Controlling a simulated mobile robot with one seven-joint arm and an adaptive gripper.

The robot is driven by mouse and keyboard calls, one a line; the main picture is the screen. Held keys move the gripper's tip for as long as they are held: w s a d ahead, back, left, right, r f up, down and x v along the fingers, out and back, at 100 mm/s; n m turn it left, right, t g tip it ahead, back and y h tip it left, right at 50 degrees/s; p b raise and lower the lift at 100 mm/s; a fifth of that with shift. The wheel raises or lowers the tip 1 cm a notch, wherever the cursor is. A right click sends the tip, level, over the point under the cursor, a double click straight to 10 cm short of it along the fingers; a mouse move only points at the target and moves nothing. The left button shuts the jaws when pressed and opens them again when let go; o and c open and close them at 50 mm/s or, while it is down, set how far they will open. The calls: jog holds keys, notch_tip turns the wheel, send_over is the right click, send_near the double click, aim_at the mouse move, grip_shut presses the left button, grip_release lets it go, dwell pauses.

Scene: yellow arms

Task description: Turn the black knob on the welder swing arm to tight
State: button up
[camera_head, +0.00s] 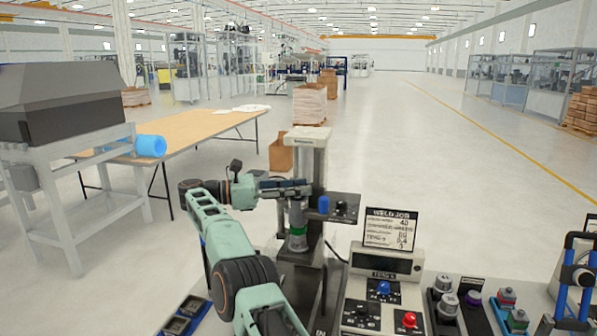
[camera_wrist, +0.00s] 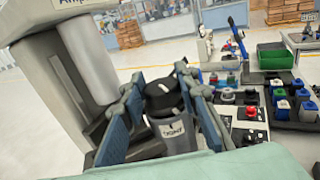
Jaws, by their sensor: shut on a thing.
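The welder (camera_head: 306,140) stands in the middle of the head view, a pale column with a grey head. My gripper (camera_head: 296,184) reaches to it from the left, at the front of its column. In the wrist view the black knob (camera_wrist: 162,94) sits upright between the two blue-grey finger pads of my gripper (camera_wrist: 160,98), and they are shut on it. A white label (camera_wrist: 172,128) with dark lettering shows just below the knob; I cannot read it surely. In the head view my fingers hide the knob.
Right of the welder column are a blue part (camera_head: 323,204) and a small black panel (camera_head: 343,208). A control box (camera_head: 384,262) with a weld job sign (camera_head: 390,230) stands lower right. A wooden table (camera_head: 190,130) is behind left. Open floor lies beyond.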

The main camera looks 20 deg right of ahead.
jog(key=shift+r+p, duration=0.3)
jog(key=shift+p, duration=0.85)
jog(key=shift+f, duration=0.3)
jog(key=o, duration=1.2)
jog(key=shift+f, duration=0.1)
jog(key=b, duration=0.3)
jog(key=shift+w+f, duration=0.2)
jog(key=shift+f, duration=0.05)
jog(key=t+b, duration=0.1)
jog(key=b, duration=0.5)
jog(key=shift+n+t+b, duration=0.3)
jog(key=shift+n+b, duration=0.05)
jog(key=shift+n, duration=0.05)
jog(key=n+t+b, duration=0.1)
jog(key=t+b, duration=0.1)
jog(key=b, duration=0.5)
jog(key=shift+s, duration=0.2)
jog(key=n+t+b, duration=0.1)
jog(key=b, duration=0.3)
jog(key=shift+d+n+t, duration=0.1)
jog(key=shift+n+t, duration=0.2)
jog(key=shift+t, duration=0.1)
